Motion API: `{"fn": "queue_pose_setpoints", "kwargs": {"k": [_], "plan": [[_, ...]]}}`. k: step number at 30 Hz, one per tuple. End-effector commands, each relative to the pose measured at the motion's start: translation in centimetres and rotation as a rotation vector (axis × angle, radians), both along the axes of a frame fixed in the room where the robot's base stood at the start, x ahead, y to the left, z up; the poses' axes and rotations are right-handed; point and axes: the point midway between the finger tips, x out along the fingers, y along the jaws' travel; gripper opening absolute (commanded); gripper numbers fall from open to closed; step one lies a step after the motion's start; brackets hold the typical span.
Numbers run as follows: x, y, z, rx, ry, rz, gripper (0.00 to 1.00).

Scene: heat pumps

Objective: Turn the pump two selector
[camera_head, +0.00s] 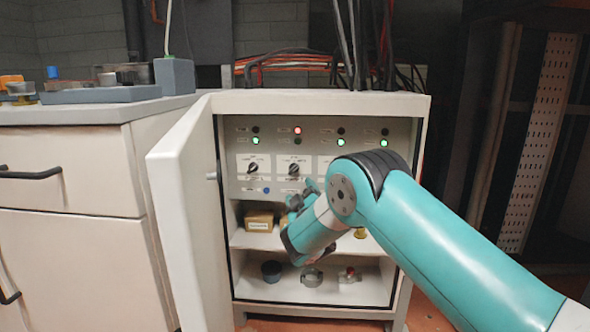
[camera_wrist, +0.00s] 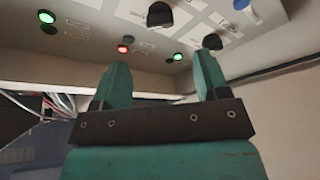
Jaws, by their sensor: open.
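The grey control panel (camera_head: 230,182) is inside the open white cabinet. I take the pump two selector (camera_head: 293,169) to be the black knob in the second column, under a lit red lamp (camera_head: 297,130); its label is too small to read. It also shows in the wrist view (camera_wrist: 159,15), where the panel looks upside down. My gripper (camera_head: 303,194) is open and empty, just below and in front of this knob. In the wrist view the knob lies beyond the two teal fingers (camera_wrist: 162,65), apart from them.
The first selector (camera_head: 253,168) is to the left, with a blue button (camera_head: 266,190) below. My arm hides panel parts to the right. The open cabinet door (camera_head: 180,210) stands left. Shelves below hold a small box (camera_head: 259,221) and several parts.

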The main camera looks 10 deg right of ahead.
Motion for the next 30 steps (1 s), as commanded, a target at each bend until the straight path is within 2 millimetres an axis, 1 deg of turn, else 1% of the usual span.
{"fn": "queue_pose_setpoints", "kwargs": {"k": [1, 9, 12, 15, 21, 29, 30], "plan": [[0.8, -0.1, 0.5, 0.002, -0.004, 0.000, 0.68], [5.6, -0.3, 1.4, 0.004, -0.004, -0.002, 0.68], [7.1, -0.2, 1.8, 0.002, -0.004, 0.000, 0.68], [8.1, -0.2, 2.1, 0.000, -0.001, -0.001, 0.68], [9.1, -0.2, 2.6, -0.001, 0.000, 0.001, 0.68], [9.1, -0.2, 2.6, -0.002, 0.001, 0.002, 0.68], [9.1, -0.2, 2.6, -0.002, 0.001, 0.002, 0.64]]}}
